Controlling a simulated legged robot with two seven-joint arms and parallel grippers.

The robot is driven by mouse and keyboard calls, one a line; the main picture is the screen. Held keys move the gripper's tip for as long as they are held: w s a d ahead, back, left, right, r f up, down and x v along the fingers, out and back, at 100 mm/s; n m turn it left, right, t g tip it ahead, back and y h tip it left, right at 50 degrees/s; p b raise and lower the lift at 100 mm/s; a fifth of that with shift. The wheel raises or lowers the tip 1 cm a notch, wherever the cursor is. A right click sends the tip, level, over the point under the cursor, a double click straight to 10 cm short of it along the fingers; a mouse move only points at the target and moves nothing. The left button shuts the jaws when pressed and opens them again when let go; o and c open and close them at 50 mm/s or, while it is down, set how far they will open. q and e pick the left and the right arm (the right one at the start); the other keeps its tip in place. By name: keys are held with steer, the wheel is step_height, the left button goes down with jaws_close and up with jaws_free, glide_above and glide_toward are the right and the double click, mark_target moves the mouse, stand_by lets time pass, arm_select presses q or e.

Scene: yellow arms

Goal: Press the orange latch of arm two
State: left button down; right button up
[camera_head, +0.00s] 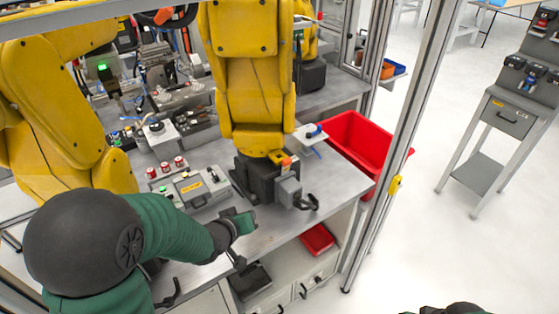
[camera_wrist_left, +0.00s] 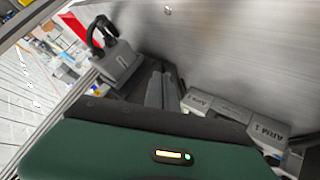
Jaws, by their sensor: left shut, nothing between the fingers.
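The middle yellow arm (camera_head: 250,70) stands on a dark base (camera_head: 255,180) on the grey bench. A small orange part (camera_head: 283,160) shows at the right of its base, above a grey connector box (camera_head: 288,192) with a black cable; I cannot tell for sure that it is the latch. My left gripper (camera_head: 245,222) is shut and empty over the bench, left of and nearer than the connector box. In the left wrist view its fingers (camera_wrist_left: 161,90) point at the bench, and the connector box (camera_wrist_left: 118,65) is to their left.
A grey control box (camera_head: 196,187) and several small red-topped items (camera_head: 165,170) stand left of the base. Grey blocks (camera_wrist_left: 265,128), one marked ARM 1, show in the wrist view. A red bin (camera_head: 365,145) is at the right. An aluminium post (camera_head: 400,130) stands right of the bench.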

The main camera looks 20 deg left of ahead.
mark_target(286, 168)
arm_select(q)
steer(key=w+r+n+t+h, duration=0.4)
steer(key=r+n+t+h, duration=0.1)
steer(key=r, duration=0.4)
steer(key=shift+n+t+h, duration=0.4)
steer(key=shift+n+t, duration=0.1)
steer(key=shift+t, duration=0.6)
arm_select(e)
steer(key=shift+w+a+f, duration=0.1)
steer(key=shift+a+f, duration=0.05)
steer(key=shift+f, duration=0.1)
arm_select(q)
steer(key=x, duration=0.9)
steer(key=shift+w, duration=0.4)
arm_select(e)
steer(key=shift+a+r, duration=0.1)
steer(key=shift+r, duration=0.3)
steer(key=shift+a, duration=0.1)
